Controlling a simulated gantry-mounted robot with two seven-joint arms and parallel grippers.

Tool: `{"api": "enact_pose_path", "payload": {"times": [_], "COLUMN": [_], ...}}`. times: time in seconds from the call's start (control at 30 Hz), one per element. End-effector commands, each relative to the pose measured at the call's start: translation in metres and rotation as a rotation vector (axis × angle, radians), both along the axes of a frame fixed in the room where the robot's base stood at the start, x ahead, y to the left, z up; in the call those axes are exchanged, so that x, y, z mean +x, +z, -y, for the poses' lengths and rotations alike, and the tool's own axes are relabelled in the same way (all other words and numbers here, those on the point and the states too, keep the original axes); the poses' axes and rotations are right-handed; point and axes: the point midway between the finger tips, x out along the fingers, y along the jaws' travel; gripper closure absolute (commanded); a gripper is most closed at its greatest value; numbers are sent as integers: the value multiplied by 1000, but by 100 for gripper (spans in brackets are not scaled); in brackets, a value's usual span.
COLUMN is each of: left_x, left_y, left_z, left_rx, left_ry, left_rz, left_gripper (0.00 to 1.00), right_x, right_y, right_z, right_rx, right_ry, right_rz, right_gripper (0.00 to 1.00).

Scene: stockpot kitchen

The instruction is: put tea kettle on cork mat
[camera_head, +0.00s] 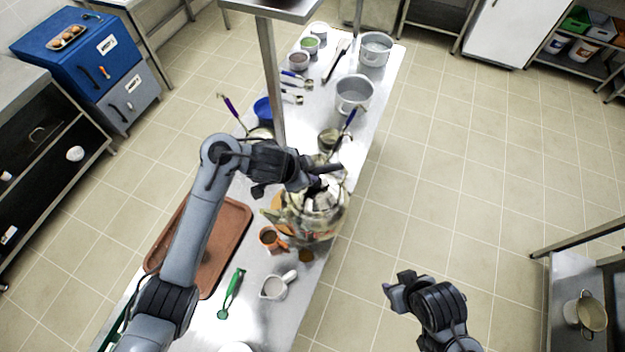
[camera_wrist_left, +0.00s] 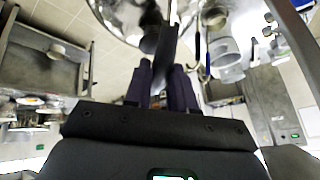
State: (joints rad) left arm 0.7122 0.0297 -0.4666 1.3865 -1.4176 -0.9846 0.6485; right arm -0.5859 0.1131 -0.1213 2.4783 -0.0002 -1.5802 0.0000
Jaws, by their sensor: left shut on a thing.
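The tea kettle (camera_head: 318,212) is a shiny, rounded metal body over the right edge of the long steel table. My left gripper (camera_head: 318,184) is at its top, shut on the dark kettle handle. In the left wrist view the fingers (camera_wrist_left: 165,85) close around the dark handle, with the shiny kettle (camera_wrist_left: 125,15) beyond, cut off by the top edge. I cannot tell whether the kettle touches the table. I cannot make out the cork mat for sure. My right gripper (camera_head: 400,288) is over the floor, apart from the table; its jaws are unclear.
A brown tray (camera_head: 228,232), an orange cup (camera_head: 269,238), a white cup (camera_head: 275,287) and a green-handled tool (camera_head: 232,290) lie on the near table. Pots (camera_head: 354,94) and utensils crowd the far part. A steel post (camera_head: 270,75) rises near my left arm.

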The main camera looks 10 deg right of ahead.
Motion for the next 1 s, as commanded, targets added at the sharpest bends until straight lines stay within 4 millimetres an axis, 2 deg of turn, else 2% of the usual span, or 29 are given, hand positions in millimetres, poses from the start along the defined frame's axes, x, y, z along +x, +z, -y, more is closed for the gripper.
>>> {"api": "enact_pose_path", "payload": {"times": [0.2, 0.4, 0.73, 1.0], "left_x": [28, 45, 52, 52], "left_y": [-21, -35, -46, -74], "left_z": [-31, -50, -58, -58], "left_rx": [-1, -3, -3, -2], "left_ry": [5, 4, 1, 1], "left_rz": [4, 5, 6, 4], "left_gripper": [100, 100, 100, 100], "right_x": [1, 2, 2, 3], "right_y": [-1, -1, -1, 0], "right_z": [0, 1, 3, 3], "right_rx": [0, -2, -13, -11], "right_ry": [0, 1, 7, 6], "right_rz": [4, 6, 8, 9], "right_gripper": [57, 57, 57, 57]}}
